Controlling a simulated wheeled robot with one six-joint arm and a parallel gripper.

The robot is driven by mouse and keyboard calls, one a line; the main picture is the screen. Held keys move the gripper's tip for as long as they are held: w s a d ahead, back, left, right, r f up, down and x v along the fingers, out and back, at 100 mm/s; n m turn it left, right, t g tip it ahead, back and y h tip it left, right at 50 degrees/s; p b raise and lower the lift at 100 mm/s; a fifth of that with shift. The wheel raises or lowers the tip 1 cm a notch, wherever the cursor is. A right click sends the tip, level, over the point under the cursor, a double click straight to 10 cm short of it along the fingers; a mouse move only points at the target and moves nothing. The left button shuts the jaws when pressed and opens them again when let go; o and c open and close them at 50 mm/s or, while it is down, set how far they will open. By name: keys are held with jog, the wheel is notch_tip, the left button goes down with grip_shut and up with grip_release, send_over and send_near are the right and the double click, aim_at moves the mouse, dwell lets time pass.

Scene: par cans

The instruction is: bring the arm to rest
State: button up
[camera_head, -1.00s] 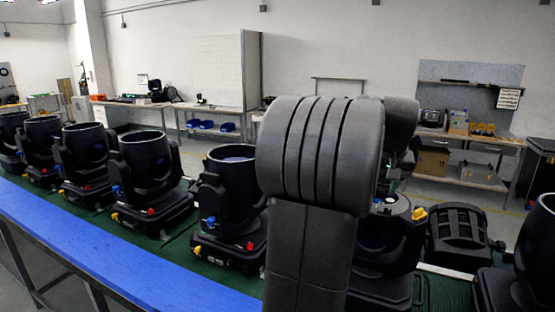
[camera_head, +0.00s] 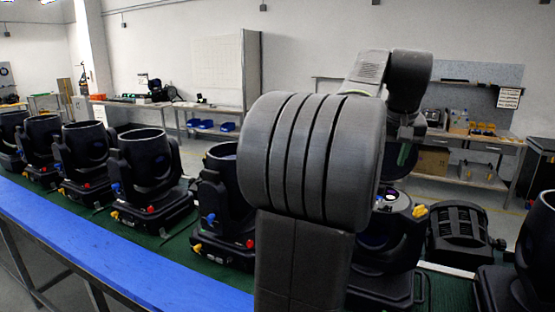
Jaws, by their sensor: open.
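My arm rises in the middle of the head view, and its large dark ribbed joint fills the centre. Behind it, the far links reach up and over to the right, and the end bends downward. My gripper (camera_head: 404,140) hangs there, small and dark, above an upright fixture (camera_head: 392,225) with an open top. The gripper is open; its fingers are partly hidden and hard to make out. I see nothing held in it. A gap shows between it and the fixture's top, though its distance is hard to judge.
Several black moving-head fixtures (camera_head: 150,170) stand in a row on the green surface (camera_head: 135,232), behind a blue rail (camera_head: 90,245). A squat black unit (camera_head: 460,235) sits right of my arm. Workbenches (camera_head: 470,160) line the back wall. The air above the row is clear.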

send_near(380, 186)
jog(key=p+x, duration=0.1)
jog(key=x, duration=0.7)
jog(key=shift+w+d+f, duration=0.2)
jog(key=shift+w+f, duration=0.05)
jog(key=shift+f+m+b, duration=0.15)
jog(key=shift+m+b, duration=0.15)
jog(key=shift+b, duration=0.15)
jog(key=m+h+b, duration=0.1)
jog(key=m, duration=0.1)
jog(key=m+g+h+b, duration=0.1)
jog(key=m+b, duration=0.1)
jog(key=shift+a+m, duration=0.15)
jog(key=shift+m, duration=0.15)
jog(key=m+g+b, duration=0.1)
jog(key=m+b, duration=0.1)
jog(key=m, duration=0.1)
jog(key=m+g+h+b, duration=0.1)
jog(key=m+b, duration=0.1)
jog(key=m, duration=0.1)
jog(key=shift+w+a+m+h+b, duration=0.1)
jog(key=shift+w+m+h+b, duration=0.1)
jog(key=shift+m+h+b, duration=0.15)
jog(key=p+v, duration=0.1)
jog(key=v, duration=1)
jog(key=shift+r+p, duration=0.3)
jog(key=shift+p, duration=0.05)
